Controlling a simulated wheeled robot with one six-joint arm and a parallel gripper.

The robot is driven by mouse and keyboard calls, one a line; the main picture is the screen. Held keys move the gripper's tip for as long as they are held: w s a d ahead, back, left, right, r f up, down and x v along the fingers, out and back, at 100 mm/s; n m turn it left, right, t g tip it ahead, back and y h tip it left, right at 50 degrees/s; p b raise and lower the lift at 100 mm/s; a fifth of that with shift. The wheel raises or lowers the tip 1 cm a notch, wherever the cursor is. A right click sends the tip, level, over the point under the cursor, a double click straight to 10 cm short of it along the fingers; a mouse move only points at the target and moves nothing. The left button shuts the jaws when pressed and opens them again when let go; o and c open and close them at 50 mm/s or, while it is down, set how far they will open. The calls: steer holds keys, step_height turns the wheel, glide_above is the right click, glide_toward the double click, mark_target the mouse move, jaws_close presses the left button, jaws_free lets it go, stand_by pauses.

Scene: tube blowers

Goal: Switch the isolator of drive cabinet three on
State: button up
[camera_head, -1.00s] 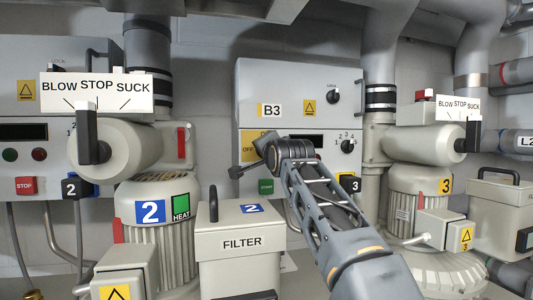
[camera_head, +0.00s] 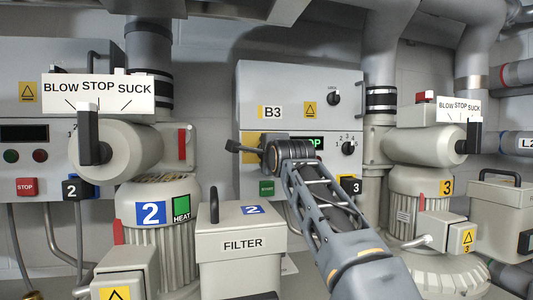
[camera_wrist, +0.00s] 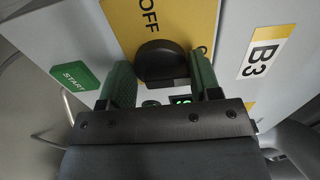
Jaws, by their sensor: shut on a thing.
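Drive cabinet three (camera_head: 255,88), marked B3, stands in the middle of the head view. Its isolator is a black knob (camera_wrist: 160,60) on a yellow plate (camera_wrist: 120,18) lettered OFF in the wrist view. My gripper (camera_wrist: 162,80) has its green fingers on both sides of the knob and is shut on it. In the head view my gripper (camera_head: 240,146) is at the cabinet's left front and its wrist hides the knob. The cabinet's display (camera_head: 308,143) is lit green, with part of its text hidden.
A green START button (camera_head: 266,187) sits below the isolator, and knobs (camera_head: 348,148) sit to its right. A filter box (camera_head: 240,245) stands in front. Blower two (camera_head: 150,225) is at left and blower three (camera_head: 415,190) at right.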

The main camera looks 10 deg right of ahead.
steer(key=shift+r, duration=0.15)
steer(key=o, duration=0.9)
steer(key=shift+s, duration=0.1)
steer(key=s+b, duration=0.5)
steer(key=s, duration=0.8)
steer(key=shift+s+b, duration=0.3)
steer(key=shift+s, duration=0.05)
steer(key=shift+a, duration=0.1)
